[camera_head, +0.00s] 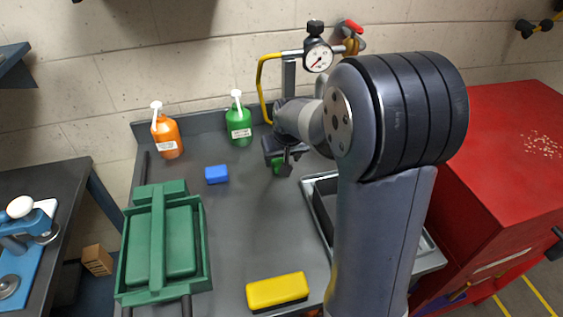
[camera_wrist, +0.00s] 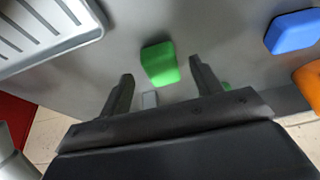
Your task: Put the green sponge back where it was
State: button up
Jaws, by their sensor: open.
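The green sponge (camera_wrist: 159,63) lies on the grey bench top in the wrist view, framed between my two fingertips and a little beyond them. It does not appear to touch either finger. In the head view only a small part of the green sponge (camera_head: 277,168) shows, the rest hidden by my gripper (camera_head: 283,163). My gripper (camera_wrist: 161,70) is open and empty, above the bench near the back. How high it is over the sponge I cannot tell.
A blue block (camera_head: 216,174) lies left of the sponge. Orange (camera_head: 167,138) and green (camera_head: 239,123) bottles stand at the back. A green case (camera_head: 160,240), a yellow block (camera_head: 277,291) and a grey tray (camera_head: 428,246) surround a clear middle. A gauge (camera_head: 318,57) rises behind.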

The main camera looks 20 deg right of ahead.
jog(key=v, duration=0.8)
jog(key=shift+s+r, duration=0.15)
jog(key=shift+r, duration=0.15)
jog(key=x, duration=1.3)
jog(key=shift+s, duration=0.1)
jog(key=shift+r, duration=1.35)
